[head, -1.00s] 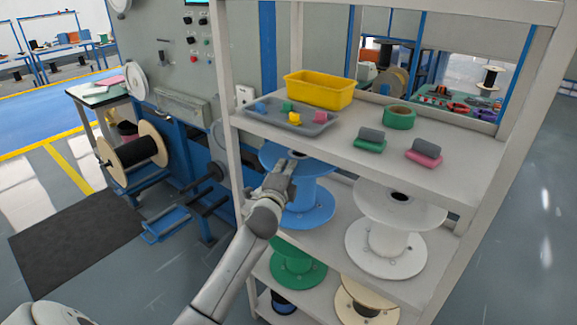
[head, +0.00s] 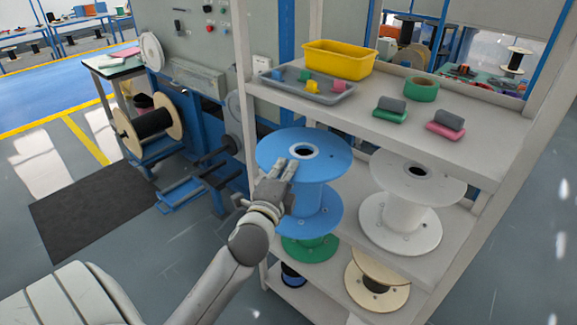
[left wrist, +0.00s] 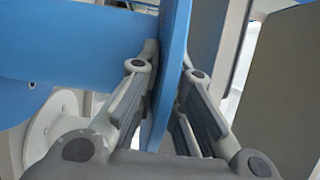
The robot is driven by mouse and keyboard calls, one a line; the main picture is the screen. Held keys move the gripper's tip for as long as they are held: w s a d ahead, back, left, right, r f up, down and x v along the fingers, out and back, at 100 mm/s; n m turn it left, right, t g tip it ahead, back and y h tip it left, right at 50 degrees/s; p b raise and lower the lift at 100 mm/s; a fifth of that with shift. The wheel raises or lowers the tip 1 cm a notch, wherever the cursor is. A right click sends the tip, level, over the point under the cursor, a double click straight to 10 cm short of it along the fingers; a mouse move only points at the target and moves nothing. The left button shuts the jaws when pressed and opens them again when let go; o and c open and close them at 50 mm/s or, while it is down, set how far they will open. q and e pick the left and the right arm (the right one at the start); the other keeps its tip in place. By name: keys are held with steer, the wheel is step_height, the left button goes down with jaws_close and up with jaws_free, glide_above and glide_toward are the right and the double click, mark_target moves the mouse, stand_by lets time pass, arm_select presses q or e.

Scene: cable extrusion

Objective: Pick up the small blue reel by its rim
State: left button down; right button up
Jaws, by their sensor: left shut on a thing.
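The blue reel (head: 318,197) is upright in the head view, out in front of the shelf rack, its whole top flange showing. My left gripper (head: 284,172) is shut on the near-left rim of that top flange. In the left wrist view the blue flange of the reel (left wrist: 176,30) passes between the two fingers of my left gripper (left wrist: 168,72), one finger on each side. The reel's lower flange overlaps the rack in the picture and seems clear of its board. My right gripper is in neither view.
The rack's top board (head: 300,101) holds a yellow bin (head: 338,62), a grey tray (head: 285,84) and a green tape roll (head: 421,89). A white reel (head: 402,212) stands to the right. Below are a green reel (head: 308,248) and a tan reel (head: 378,272). Open floor lies at left.

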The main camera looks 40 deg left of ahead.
arm_select(q)
steer(key=shift+r, duration=0.1)
steer(key=s+a+p, duration=0.1)
steer(key=s, duration=1.6)
steer(key=shift+s+a, duration=0.15)
stand_by(0.4)
